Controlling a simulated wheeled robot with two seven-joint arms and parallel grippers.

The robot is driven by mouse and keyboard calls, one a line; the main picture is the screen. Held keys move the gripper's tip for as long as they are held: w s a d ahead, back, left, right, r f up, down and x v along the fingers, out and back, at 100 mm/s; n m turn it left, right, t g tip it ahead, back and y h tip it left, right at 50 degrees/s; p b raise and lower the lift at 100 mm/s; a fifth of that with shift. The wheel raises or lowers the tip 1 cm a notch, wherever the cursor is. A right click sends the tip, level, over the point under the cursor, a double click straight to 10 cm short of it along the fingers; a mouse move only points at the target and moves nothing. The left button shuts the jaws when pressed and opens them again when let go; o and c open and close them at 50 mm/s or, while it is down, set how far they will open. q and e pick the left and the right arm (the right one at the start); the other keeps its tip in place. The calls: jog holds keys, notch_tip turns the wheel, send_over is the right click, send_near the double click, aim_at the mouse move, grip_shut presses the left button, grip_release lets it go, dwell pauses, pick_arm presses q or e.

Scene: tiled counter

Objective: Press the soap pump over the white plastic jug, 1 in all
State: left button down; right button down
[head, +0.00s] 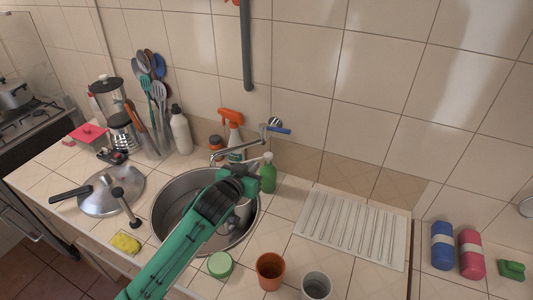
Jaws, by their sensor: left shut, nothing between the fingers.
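The soap pump (268,177) is a green bottle with a pale pump head, standing upright at the back right rim of the sink. My left gripper (246,172) is shut and empty, over the sink's back right part, just left of the pump bottle. I cannot tell whether it touches the bottle. A pale object (244,213), perhaps the white plastic jug, shows in the sink beside my left arm, which hides much of it. My right gripper is out of view.
The faucet (236,151) reaches over the sink (163,213) from the back. An orange spray bottle (231,125) and white bottle (181,131) stand behind. A ribbed drainboard (310,262) lies right. An orange cup (270,285) and grey cup (316,290) stand in front.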

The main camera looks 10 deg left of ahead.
aim_at(256, 159)
pick_arm(q)
jog(key=shift+w, duration=0.1)
jog(key=p+x, duration=0.3)
jog(key=x, duration=0.6)
jog(key=shift+w+d+f+p, duration=0.1)
jog(key=shift+w+f+p, duration=0.05)
jog(key=shift+w+p, duration=0.15)
